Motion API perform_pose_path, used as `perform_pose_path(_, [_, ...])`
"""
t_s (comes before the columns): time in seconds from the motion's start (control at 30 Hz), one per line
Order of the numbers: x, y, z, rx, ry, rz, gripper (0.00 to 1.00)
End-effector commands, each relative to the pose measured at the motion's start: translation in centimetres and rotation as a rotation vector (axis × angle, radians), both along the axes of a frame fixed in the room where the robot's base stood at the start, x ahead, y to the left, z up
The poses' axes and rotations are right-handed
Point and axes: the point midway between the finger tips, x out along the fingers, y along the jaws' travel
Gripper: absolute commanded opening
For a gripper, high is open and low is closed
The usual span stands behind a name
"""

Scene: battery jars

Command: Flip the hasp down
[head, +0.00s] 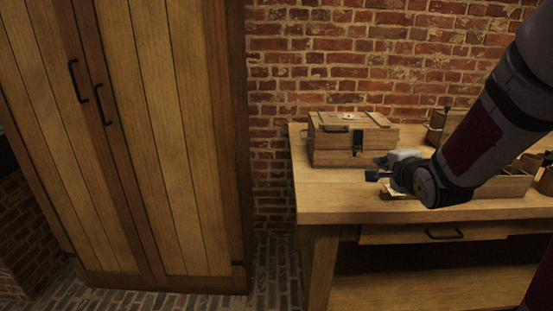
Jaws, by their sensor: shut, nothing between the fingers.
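A wooden box (332,151) with a plank lid (349,121) stands on the left part of the wooden table (330,203). Its lid looks closed. A dark hasp (357,140) is on the box's front, near the lid's edge; whether it is up or down is too small to tell. My gripper (372,175) is in front of the box, low over the table, a little below and right of the hasp. Its fingers are shut and empty, pointing left. They look apart from the hasp.
A tall wooden cabinet (180,140) with black handles stands at the left. Behind my arm, wooden crates (505,185) fill the table's right side. A brick wall (320,60) is behind. The table's front left corner is clear.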

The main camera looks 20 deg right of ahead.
Motion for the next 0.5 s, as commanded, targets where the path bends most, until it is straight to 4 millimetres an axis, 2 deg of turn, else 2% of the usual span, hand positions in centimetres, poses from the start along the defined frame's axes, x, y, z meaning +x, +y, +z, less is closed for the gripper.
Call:
perform_pose_path(0.03, [0.3, -0.8, -1.1, 0.041, -0.035, -0.016, 0.0])
perform_pose_path(0.27, [1.4, -1.6, -1.4, 0.104, -0.103, -0.03, 0.0])
perform_pose_path(0.5, [4.9, -2.5, -2.6, 0.104, -0.102, -0.029, 0.0])
